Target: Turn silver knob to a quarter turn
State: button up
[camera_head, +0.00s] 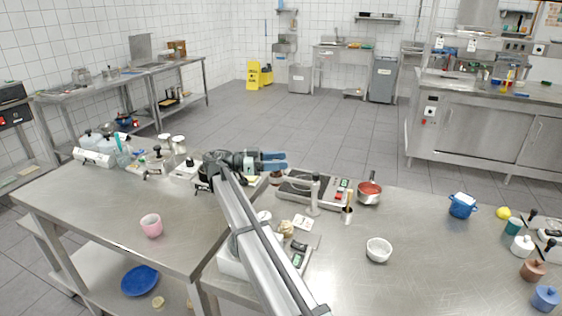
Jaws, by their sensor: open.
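My gripper (286,160) has blue fingers. It hangs in the air over the middle of the steel worktop, pointing right, with its fingers apart and nothing between them. A silver appliance (297,188) with a red-marked panel stands just below and right of the fingers in the picture. A silver knob cannot be made out clearly at this size. My arm runs up from the bottom edge and hides part of the worktop and of the things behind it.
A tall grey cylinder (315,193) stands at the appliance's front. A red-filled pan (369,192) is to its right, a white bowl (379,250) nearer. A pink cup (151,225) stands on the left table. A blue pot (462,205) is at right. The worktop around the bowl is clear.

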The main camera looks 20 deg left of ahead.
jog(key=v, duration=0.6)
jog(key=shift+s+a, duration=0.1)
jog(key=shift+a, duration=0.05)
